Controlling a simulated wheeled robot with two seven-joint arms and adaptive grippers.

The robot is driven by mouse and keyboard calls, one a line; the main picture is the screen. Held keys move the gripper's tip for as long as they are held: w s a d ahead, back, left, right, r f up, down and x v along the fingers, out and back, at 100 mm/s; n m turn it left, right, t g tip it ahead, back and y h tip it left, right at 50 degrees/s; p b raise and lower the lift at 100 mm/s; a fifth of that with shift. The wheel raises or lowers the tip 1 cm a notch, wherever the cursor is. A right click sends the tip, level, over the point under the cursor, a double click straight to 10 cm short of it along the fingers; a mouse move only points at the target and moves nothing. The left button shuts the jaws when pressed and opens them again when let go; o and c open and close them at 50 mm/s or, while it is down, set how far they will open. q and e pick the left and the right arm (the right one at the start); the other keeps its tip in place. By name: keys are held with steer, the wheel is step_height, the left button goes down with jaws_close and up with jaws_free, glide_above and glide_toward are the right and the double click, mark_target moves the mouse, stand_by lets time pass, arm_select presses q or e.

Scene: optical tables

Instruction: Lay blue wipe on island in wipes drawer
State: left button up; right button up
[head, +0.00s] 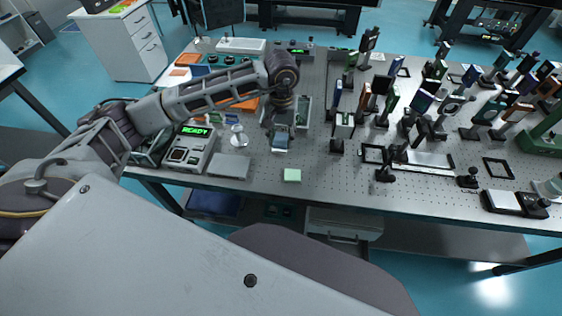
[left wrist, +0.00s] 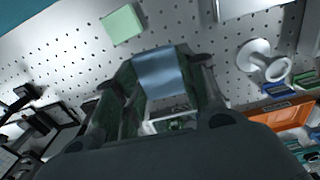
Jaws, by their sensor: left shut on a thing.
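My left gripper (head: 281,136) hangs over the optical table (head: 262,183), fingers down. It is shut on a blue wipe (head: 280,143). In the left wrist view the blue wipe (left wrist: 162,72) lies across between the two fingers of my left gripper (left wrist: 160,80). Below the table's front edge stands a drawer unit (head: 343,218); its lower part looks pulled out, but its inside is too small to read. My right gripper is not in view.
A pale green square (head: 292,175) lies near the table's front edge. Left of the gripper are a white pedestal (head: 238,136), a grey plate (head: 228,166) and a READY instrument (head: 190,148). Many optics mounts crowd the right side. Another white drawer cabinet (head: 126,42) stands behind left.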

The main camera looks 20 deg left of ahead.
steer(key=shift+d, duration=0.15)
arm_select(q)
steer(key=p, duration=0.1)
glide_above(281, 162)
step_height(281, 162, down, 6)
steer(key=shift+r, duration=0.1)
steer(key=shift+w+f, duration=0.1)
steer(key=shift+f, duration=0.4)
steer(key=shift+f+p, duration=0.3)
steer(key=shift+f, duration=1.35)
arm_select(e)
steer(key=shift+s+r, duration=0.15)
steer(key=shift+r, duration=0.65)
